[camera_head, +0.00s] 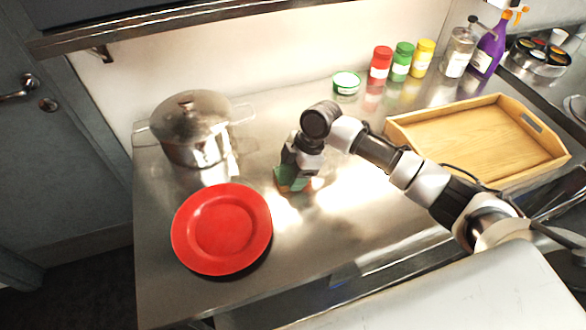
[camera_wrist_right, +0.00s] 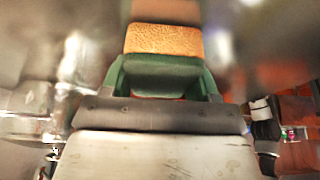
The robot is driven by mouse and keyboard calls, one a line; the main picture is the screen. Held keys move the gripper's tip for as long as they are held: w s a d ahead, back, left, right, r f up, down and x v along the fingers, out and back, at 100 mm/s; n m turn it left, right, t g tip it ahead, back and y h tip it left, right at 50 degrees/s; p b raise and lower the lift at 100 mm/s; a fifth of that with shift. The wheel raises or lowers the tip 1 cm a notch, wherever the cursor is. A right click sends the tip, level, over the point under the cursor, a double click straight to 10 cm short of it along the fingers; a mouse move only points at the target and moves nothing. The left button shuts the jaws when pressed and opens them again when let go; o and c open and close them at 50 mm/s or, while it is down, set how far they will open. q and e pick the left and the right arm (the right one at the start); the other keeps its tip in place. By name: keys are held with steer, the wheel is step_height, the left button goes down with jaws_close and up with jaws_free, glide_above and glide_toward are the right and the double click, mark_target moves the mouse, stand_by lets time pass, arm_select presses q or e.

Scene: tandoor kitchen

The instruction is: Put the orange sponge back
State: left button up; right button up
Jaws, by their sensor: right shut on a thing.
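The orange sponge (camera_wrist_right: 165,40) shows in the right wrist view, held between the green fingers of my right gripper (camera_wrist_right: 163,72). In the head view, my right gripper (camera_head: 292,182) points down at the steel counter, between the pot and the red plate on one side and the wooden tray on the other. Only a sliver of orange shows at its fingers there, and most of the sponge is hidden. I cannot tell whether the sponge touches the counter. My left gripper is not in view.
A lidded steel pot (camera_head: 190,130) stands at the back left, with a red plate (camera_head: 221,228) in front. A wooden tray (camera_head: 400,133) is at the right. A green-rimmed tub (camera_head: 346,83), spice jars (camera_head: 402,62) and a purple bottle (camera_head: 488,52) line the back. The front middle counter is clear.

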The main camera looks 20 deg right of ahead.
steer(key=shift+f, duration=0.1)
steer(key=o, duration=0.9)
steer(key=b+v, duration=0.1)
steer(key=v, duration=1.1)
